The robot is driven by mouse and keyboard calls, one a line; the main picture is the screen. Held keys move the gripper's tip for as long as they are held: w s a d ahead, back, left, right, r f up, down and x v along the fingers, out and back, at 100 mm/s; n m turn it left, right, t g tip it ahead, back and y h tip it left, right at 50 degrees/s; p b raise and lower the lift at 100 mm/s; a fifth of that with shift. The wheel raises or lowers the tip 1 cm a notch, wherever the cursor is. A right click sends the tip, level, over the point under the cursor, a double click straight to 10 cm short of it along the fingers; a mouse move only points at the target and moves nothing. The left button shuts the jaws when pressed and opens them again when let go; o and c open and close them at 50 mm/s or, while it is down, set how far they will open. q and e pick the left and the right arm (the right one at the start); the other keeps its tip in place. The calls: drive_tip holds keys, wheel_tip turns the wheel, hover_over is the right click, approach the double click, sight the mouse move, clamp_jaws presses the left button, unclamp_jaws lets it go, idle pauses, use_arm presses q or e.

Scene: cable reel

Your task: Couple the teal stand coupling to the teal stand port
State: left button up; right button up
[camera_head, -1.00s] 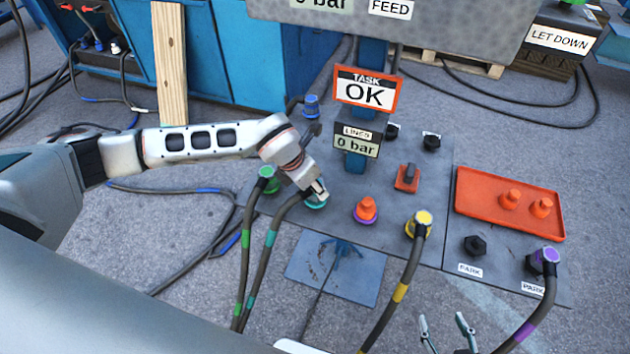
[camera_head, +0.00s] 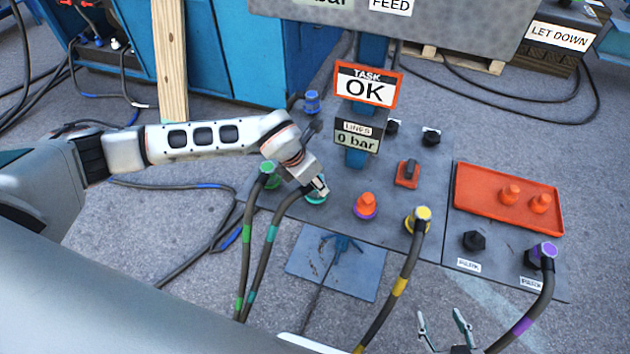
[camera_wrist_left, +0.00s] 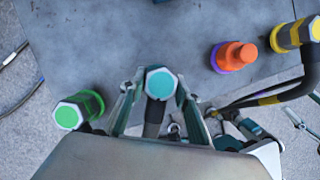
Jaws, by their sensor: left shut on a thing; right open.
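The teal stand coupling (camera_wrist_left: 161,84) is a teal hex cap on a dark hose, held between the fingers of my left gripper (camera_wrist_left: 155,92) in the left wrist view. In the head view my left gripper (camera_head: 318,188) is shut at the coupling, over the teal ring of the teal stand port (camera_head: 316,198) on the grey plate. The gripper hides most of the coupling there, and I cannot tell whether it is fully seated. The hose with teal bands (camera_head: 271,234) hangs toward the front. My right gripper (camera_head: 442,328) is open and empty at the bottom edge.
A green coupling (camera_head: 267,170) stands close left of my left gripper. An orange cap on a purple ring (camera_head: 365,205) and a yellow coupling (camera_head: 418,216) stand to the right. A purple coupling (camera_head: 543,253) sits at a park spot. The sign (camera_head: 367,86) reads TASK OK.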

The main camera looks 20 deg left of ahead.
idle(0.5)
use_arm(q)
drive_tip(key=shift+f, duration=0.25)
drive_tip(key=shift+f, duration=0.1)
drive_tip(key=o, duration=1.3)
drive_tip(key=v, duration=1.2)
